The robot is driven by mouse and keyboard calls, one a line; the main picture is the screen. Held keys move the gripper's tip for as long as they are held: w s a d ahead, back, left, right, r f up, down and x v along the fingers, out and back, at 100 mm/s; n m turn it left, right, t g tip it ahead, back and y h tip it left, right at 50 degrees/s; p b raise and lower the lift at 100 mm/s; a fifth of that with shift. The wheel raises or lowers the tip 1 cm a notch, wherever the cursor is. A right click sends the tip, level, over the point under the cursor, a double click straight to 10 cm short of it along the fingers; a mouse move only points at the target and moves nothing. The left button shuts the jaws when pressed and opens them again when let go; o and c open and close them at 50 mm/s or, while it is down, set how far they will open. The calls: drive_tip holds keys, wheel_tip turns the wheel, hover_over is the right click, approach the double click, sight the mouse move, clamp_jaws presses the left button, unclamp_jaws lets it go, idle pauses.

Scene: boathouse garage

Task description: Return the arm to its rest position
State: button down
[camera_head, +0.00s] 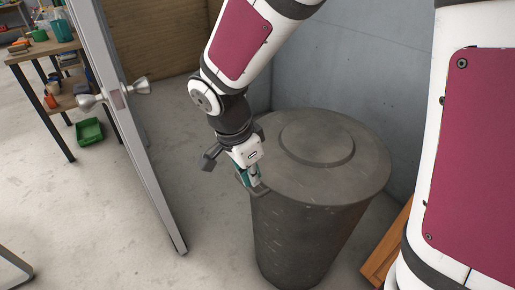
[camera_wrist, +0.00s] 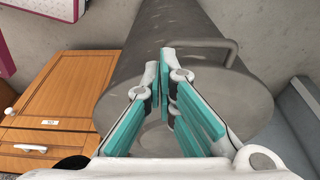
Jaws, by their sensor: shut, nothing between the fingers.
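My arm reaches down from the top of the head view. My gripper (camera_head: 252,180) is at its lower end, close to the left edge of the lid of a dark grey round bin (camera_head: 310,235). The head view does not show clearly whether it touches the bin. In the wrist view, the teal-padded fingers of my gripper (camera_wrist: 164,62) come together at the tips with nothing between them. The bin (camera_wrist: 152,32) lies behind them there, with a loop handle on its side.
An open door (camera_head: 125,125) with metal knobs stands left of the bin. A shelf table (camera_head: 45,48) and a green crate (camera_head: 89,131) are beyond it. A grey wall (camera_head: 350,60) is behind the bin. A wooden cabinet (camera_wrist: 62,100) shows in the wrist view.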

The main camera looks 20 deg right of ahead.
drive_tip(key=s+d+r+n+y, duration=0.1)
drive_tip(key=s+d+r+n, duration=0.6)
drive_tip(key=s+r, duration=0.4)
drive_tip(key=s+d+r+n+y, duration=0.1)
drive_tip(key=s+d+n+y, duration=0.1)
drive_tip(key=s+n, duration=0.8)
wheel_tip(320, 180, up, 18)
drive_tip(key=s+m+t+p, duration=0.2)
drive_tip(key=m+t+p, duration=0.1)
drive_tip(key=p, duration=1.3)
drive_tip(key=shift+s, duration=0.3)
drive_tip(key=shift+a, duration=0.1)
